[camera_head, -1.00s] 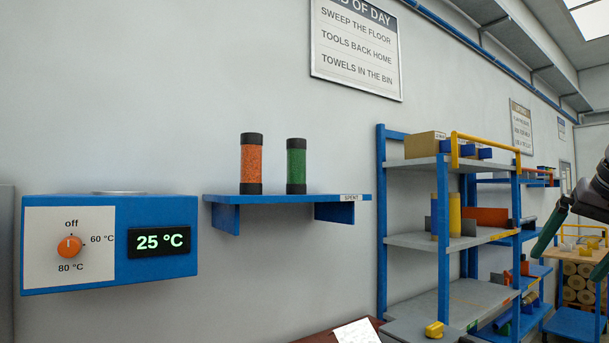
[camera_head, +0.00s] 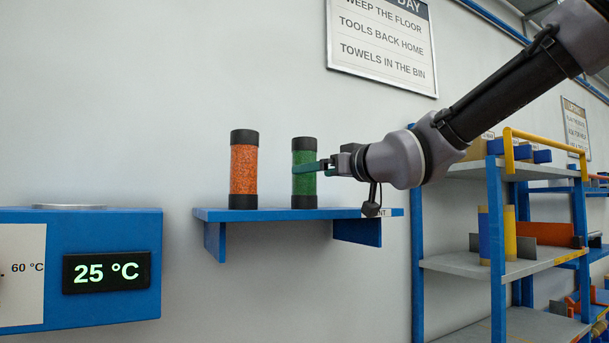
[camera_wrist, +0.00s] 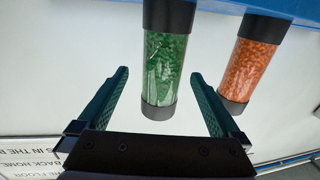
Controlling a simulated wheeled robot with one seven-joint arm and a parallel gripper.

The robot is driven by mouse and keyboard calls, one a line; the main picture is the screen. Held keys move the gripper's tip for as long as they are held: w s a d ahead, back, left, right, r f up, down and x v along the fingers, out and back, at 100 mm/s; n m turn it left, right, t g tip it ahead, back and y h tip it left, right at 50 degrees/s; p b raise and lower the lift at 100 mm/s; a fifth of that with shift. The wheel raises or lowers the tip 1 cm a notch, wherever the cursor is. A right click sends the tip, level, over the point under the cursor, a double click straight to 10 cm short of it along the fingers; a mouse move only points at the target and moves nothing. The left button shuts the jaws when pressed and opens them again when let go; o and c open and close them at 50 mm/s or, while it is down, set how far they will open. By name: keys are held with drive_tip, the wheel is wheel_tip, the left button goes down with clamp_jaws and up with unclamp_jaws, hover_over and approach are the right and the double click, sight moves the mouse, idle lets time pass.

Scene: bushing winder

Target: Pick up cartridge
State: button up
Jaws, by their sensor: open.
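Two cartridges with black caps stand upright on the blue wall shelf (camera_head: 270,214). The green cartridge (camera_head: 304,160) is on the right and the orange cartridge (camera_head: 243,172) on the left. My gripper (camera_head: 312,167) is open at the green cartridge, coming from the right. In the wrist view the green cartridge (camera_wrist: 165,72) reaches between the two open fingers of my gripper (camera_wrist: 160,100), with a gap on each side. The orange cartridge (camera_wrist: 248,62) is outside the fingers, to the right.
A blue heater box (camera_head: 108,268) reading 25 °C is on the left. A blue-framed shelving rack (camera_head: 480,262) with parts stands to the right. A sign (camera_head: 382,45) hangs on the wall above. The wall shelf has free room left of the orange cartridge.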

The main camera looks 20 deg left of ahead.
drive_tip(key=x, duration=0.7)
drive_tip(key=shift+a+r, duration=0.25)
drive_tip(key=shift+a, duration=0.1)
drive_tip(key=shift+c, duration=0.3)
clamp_jaws()
